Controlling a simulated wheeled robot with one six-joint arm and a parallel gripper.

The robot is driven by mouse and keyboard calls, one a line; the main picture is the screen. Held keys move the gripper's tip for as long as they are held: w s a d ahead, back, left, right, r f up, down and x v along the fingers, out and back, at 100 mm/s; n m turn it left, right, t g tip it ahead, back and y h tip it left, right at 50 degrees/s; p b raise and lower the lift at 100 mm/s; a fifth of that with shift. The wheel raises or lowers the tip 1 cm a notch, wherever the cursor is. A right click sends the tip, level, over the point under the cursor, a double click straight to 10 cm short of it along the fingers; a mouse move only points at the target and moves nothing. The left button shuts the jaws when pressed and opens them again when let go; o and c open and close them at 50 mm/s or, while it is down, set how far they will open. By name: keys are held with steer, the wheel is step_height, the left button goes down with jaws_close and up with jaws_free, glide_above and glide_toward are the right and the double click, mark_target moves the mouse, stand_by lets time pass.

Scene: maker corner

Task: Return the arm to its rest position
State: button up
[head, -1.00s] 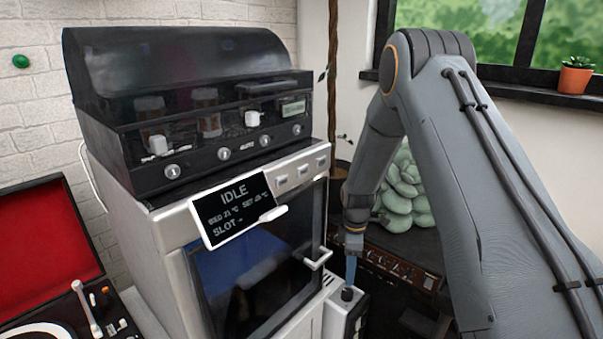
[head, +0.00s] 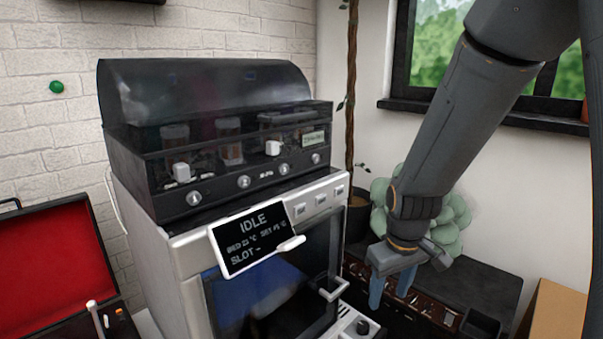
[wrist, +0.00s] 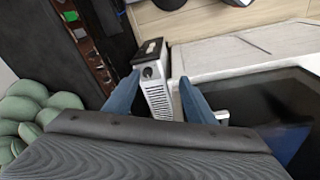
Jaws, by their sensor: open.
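My gripper (head: 391,290) hangs from my grey arm at the right of the head view, fingers pointing down. Its two blue fingers are apart with nothing between them. In the wrist view my gripper (wrist: 160,92) is also open, with a white vented box (wrist: 156,92) seen beyond the gap between the fingers.
A white machine (head: 190,268) with a tilted screen reading IDLE (head: 251,240) stands left of my gripper. A dark bench (head: 470,285), a green plant (head: 455,222) and a cardboard box (head: 556,312) are near my arm. An open red-lined case (head: 45,265) is far left.

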steer(key=s+a+r+m+g, duration=0.1)
steer(key=s+a+r, duration=0.35)
steer(key=s, duration=0.45)
steer(key=s+a+r+m+g, duration=0.1)
steer(key=s+a+r, duration=0.4)
steer(key=s, duration=0.4)
steer(key=d+r+m+p, duration=0.2)
steer(key=d+r+p, duration=0.5)
steer(key=p, duration=0.8)
steer(key=shift+d+r, duration=0.4)
steer(key=shift+d, duration=0.85)
